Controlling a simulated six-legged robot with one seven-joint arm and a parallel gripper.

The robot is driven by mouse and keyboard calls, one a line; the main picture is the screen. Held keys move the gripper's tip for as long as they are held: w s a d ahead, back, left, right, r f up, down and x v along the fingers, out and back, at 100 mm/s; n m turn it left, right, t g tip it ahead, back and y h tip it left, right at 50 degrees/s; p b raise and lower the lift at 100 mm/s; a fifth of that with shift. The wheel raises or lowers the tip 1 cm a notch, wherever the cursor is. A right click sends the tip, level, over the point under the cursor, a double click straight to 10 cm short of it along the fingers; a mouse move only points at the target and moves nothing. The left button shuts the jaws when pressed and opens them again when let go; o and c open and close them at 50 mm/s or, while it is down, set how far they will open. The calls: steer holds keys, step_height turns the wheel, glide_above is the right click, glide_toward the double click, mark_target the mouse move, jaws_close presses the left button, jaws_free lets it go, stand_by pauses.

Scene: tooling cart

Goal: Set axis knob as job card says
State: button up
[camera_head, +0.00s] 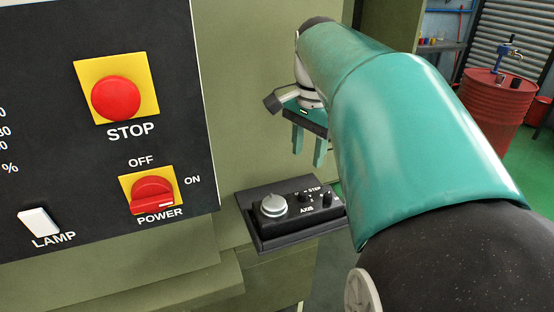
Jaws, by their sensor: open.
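A small black control box (292,212) sits on a dark shelf (252,228) at the machine's side. It bears the labels AXIS and STEP. A large silver round knob (273,206) is on its left part. Small black knobs (327,200) stand near the labels. I cannot tell which one the AXIS label belongs to, nor its setting. My gripper (308,157) is open and empty, with its teal fingers pointing down. It appears above and behind the box in the picture, apart from it. No job card can be made out.
A dark machine panel (60,190) at left carries a red STOP button (115,97), a red POWER switch (153,193) and a white LAMP switch (38,221). My arm hides much of the right. A red drum (493,105) stands far back right.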

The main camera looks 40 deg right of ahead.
step_height(320, 180, up, 3)
steer(key=shift+r, duration=0.1)
steer(key=shift+s, duration=0.1)
stand_by(0.5)
